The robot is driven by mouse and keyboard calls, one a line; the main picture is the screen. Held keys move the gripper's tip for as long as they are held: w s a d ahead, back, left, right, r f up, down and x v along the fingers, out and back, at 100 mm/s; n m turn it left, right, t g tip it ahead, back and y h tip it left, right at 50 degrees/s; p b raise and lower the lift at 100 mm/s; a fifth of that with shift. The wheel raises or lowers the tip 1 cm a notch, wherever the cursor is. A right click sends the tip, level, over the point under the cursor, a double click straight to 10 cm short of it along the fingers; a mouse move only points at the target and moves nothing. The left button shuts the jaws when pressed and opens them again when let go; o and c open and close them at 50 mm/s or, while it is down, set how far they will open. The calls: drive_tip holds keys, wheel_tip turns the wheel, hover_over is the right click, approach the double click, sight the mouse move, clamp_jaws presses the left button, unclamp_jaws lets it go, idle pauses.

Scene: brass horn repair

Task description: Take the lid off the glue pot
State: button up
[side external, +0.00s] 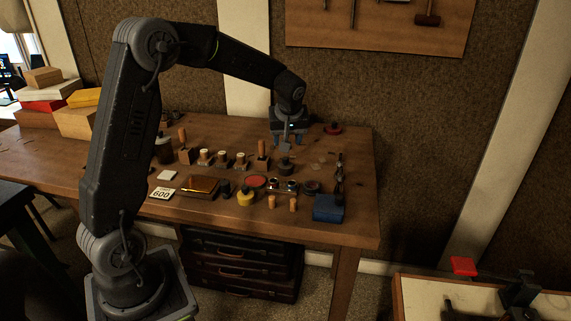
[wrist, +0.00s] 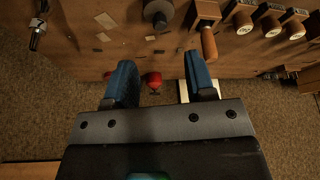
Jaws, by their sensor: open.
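A small dark round pot with a knobbed top (side external: 285,166) stands on the bench in front of my gripper. It also shows at the top edge of the wrist view (wrist: 157,12), partly cut off. I cannot tell for sure that it is the glue pot; a yellow pot with a dark top (side external: 246,197) stands nearer the front. My gripper (side external: 288,141) is open and empty above the rear right of the bench. In the wrist view its blue fingers (wrist: 160,65) are spread apart, with nothing held between them.
A red round item (side external: 333,128) lies near the bench's back edge; it also shows in the wrist view (wrist: 153,80). Spools (side external: 222,158) and wooden-handled tools (side external: 263,149) stand left. The rear right wood is mostly clear.

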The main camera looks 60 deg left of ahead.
sight(285, 158)
drive_tip(key=x, duration=0.9)
drive_tip(key=shift+w+a+f, duration=0.1)
drive_tip(key=shift+a+f, duration=0.1)
drive_tip(key=shift+f, duration=0.05)
drive_tip(key=shift+c, duration=0.5)
clamp_jaws()
